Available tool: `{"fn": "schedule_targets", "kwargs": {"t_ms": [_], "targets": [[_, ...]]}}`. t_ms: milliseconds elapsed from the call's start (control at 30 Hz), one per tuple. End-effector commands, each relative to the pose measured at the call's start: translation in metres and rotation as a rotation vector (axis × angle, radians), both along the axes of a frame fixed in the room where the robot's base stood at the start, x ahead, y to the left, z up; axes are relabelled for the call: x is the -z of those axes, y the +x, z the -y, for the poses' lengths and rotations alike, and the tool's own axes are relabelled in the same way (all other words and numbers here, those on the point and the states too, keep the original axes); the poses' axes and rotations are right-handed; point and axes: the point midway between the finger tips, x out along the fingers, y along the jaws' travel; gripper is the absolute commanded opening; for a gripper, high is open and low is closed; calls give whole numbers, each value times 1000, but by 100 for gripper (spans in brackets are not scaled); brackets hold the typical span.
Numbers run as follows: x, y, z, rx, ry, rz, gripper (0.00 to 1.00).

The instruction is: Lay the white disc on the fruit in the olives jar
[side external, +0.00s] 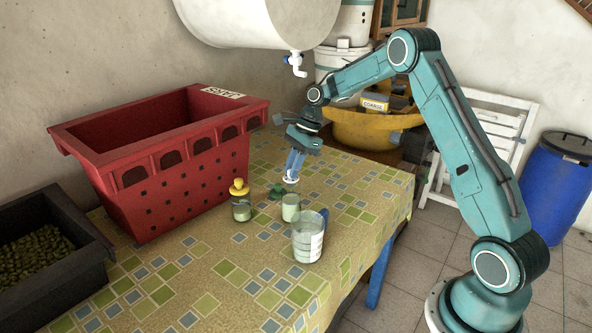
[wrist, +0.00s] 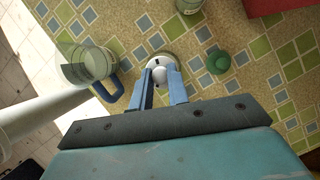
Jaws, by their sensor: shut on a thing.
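My gripper (side external: 292,176) points down, with its blue fingers shut on the knob of the white disc (side external: 291,180). In the wrist view the white disc (wrist: 160,60) shows between and beyond the fingertips (wrist: 160,77). The olives jar (side external: 290,208) is a small open glass jar with pale green contents, upright on the table. The disc shows above the jar mouth in the side view, with a gap between them. In the wrist view I cannot make out this jar; the disc and fingers likely hide it.
A glass jug (side external: 307,241) with a blue handle stands close in front. A green lid (side external: 276,190) lies beside the jar. A yellow-lidded jar (side external: 240,203) stands to the left, before the red crate (side external: 150,170). A dark crate (side external: 90,260) of olives is at far left.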

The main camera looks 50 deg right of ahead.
Motion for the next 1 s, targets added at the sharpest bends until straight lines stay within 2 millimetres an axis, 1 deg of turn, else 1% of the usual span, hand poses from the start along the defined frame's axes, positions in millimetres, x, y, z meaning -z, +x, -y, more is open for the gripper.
{"fn": "schedule_targets", "kwargs": {"t_ms": [467, 1000], "targets": [[4, 0, -1, 1, 1, -1, 0], [22, 0, -1, 0, 1, -2, 0]]}}
